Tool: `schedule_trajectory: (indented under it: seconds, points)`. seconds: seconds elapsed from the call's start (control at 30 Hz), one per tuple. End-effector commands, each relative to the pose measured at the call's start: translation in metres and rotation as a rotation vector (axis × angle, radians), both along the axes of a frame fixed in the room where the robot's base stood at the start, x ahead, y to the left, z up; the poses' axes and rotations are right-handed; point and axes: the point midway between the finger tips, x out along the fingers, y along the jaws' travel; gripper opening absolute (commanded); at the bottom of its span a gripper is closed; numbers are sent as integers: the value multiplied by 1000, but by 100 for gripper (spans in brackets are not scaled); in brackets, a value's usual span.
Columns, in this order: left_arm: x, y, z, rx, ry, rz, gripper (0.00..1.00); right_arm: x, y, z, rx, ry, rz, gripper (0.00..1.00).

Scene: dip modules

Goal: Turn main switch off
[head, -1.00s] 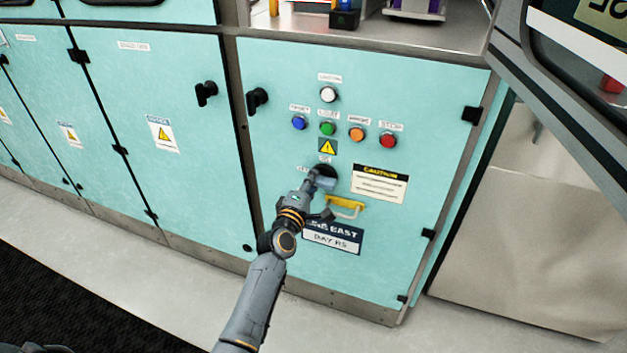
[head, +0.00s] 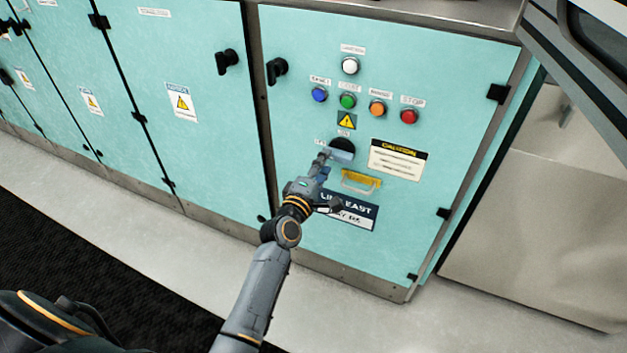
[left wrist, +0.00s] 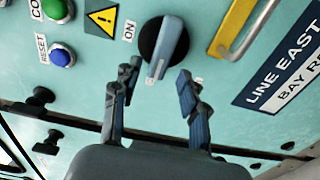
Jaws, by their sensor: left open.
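The main switch is a black round dial with a grey-blue handle (left wrist: 165,48) on the teal cabinet door. In the left wrist view its handle runs up and down the picture, crosswise to the ON label (left wrist: 129,31) at its left. The switch also shows in the head view (head: 343,146), partly behind my gripper. My left gripper (left wrist: 157,72) is open, its fingertips apart on either side of the handle's near end in the picture. I see no clear contact. In the head view my left gripper (head: 322,163) reaches in from lower left. My right gripper is not in view.
A yellow-mounted pull handle (head: 361,182) and the LINE EAST sign (head: 361,204) sit just below the switch. Blue (head: 319,95), green (head: 348,101), orange (head: 377,108) and red (head: 409,116) buttons are above. Grey floor (head: 150,245) lies in front.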

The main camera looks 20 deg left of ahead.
Motion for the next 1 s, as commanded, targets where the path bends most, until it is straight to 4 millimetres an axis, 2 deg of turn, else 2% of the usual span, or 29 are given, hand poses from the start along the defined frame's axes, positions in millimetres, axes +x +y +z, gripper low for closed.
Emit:
schedule_trajectory:
  seconds: [0.03,0.2,0.4,1.0]
  points:
    - [-12,0,-1,-1,2,1,43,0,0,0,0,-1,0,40]
    - [-45,2,-1,0,1,1,43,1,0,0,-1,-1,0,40]
    - [-68,3,-1,-1,1,1,43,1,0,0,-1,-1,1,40]
    - [-73,3,0,0,1,0,43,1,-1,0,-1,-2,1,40]
